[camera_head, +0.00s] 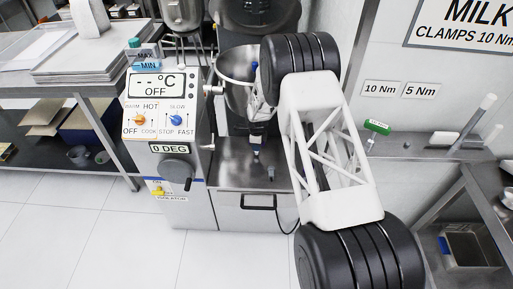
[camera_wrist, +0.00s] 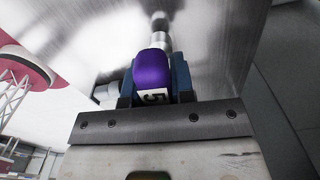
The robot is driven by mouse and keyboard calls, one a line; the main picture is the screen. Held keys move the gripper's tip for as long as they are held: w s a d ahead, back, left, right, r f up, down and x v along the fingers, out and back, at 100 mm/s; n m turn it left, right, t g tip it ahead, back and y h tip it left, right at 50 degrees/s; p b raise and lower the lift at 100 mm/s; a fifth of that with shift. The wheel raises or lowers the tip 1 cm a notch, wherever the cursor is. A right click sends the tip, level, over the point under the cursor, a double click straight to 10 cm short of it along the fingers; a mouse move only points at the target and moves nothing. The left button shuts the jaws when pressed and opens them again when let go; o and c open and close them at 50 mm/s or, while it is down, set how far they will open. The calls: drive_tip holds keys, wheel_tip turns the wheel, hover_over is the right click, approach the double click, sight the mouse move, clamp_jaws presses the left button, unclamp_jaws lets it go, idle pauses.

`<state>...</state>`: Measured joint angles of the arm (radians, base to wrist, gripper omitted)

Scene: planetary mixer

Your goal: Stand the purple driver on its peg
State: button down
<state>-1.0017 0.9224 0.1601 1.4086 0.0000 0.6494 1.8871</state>
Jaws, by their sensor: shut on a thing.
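The purple driver (camera_wrist: 153,69) shows in the wrist view, with a white tag marked 5 on its near end. My gripper (camera_wrist: 154,88) is shut on its handle between two dark blue fingers. A metal part continues beyond the purple handle, towards the top of the picture.
The mixer's control panel (camera_head: 161,103) and steel bowl (camera_head: 238,66) are close to my gripper. A green-topped driver (camera_head: 377,127) stands left of the white pegs, below the 10 Nm sign (camera_head: 379,88) and the 5 Nm sign (camera_head: 420,91). A steel bench (camera_head: 62,93) stands at left.

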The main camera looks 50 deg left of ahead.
wheel_tip(320, 180, up, 2)
drive_tip(key=shift+r, duration=0.1)
drive_tip(key=s+d+r, duration=0.1)
drive_tip(key=s+d, duration=0.8)
drive_tip(key=d, duration=0.4)
drive_tip(key=shift+d, duration=0.2)
drive_tip(key=shift+w, duration=0.1)
idle(0.3)
